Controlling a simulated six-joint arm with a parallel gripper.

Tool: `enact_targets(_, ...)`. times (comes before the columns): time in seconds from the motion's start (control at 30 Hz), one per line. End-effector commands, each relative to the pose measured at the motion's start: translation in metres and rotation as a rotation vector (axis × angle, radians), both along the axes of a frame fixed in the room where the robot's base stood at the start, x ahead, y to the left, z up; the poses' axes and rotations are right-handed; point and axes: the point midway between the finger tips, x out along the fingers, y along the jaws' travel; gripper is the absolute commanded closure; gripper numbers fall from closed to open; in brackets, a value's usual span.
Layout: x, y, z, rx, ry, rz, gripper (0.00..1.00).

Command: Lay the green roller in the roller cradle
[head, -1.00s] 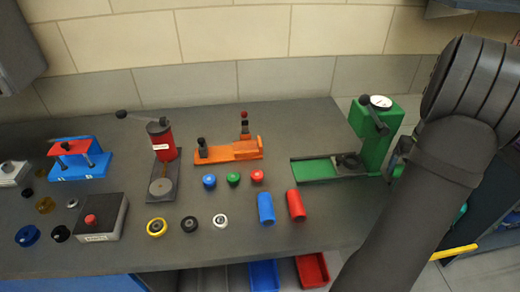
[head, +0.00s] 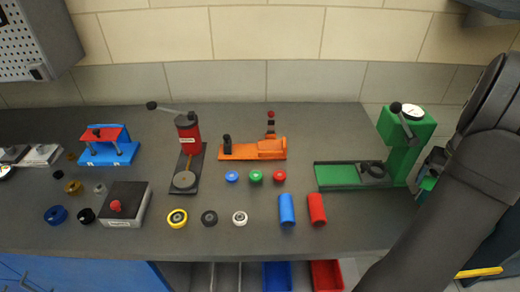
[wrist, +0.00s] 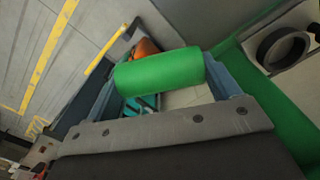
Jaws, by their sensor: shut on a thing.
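The green roller (wrist: 160,72) is a plain green cylinder lying crosswise between the fingers of my gripper (wrist: 163,84) in the wrist view. My gripper is shut on it and holds it by its ends. In the head view my gripper (head: 431,172) is at the right, beside the green gauge stand, partly hidden by my arm. The roller is mostly hidden there. I cannot tell for sure which fixture is the roller cradle. An orange fixture (head: 252,151) with two dark posts stands at the middle back of the bench, well left of my gripper.
The green gauge stand (head: 400,140) with a dial is just left of my gripper. A blue roller (head: 287,210) and a red roller (head: 317,209) stand or lie near the front edge. A red press (head: 188,145) and blue fixture (head: 108,150) are farther left.

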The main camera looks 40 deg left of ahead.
Motion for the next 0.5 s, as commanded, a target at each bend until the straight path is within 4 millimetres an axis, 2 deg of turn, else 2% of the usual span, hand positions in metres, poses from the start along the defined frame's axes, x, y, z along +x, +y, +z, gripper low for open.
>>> enact_targets(0.37, 0.0001, 0.0, 0.0003, 0.0, -0.001, 0.0, 0.47)
enact_targets(0.5, -0.0064, 0.0035, 0.0002, 0.0, -0.001, -0.01, 0.47)
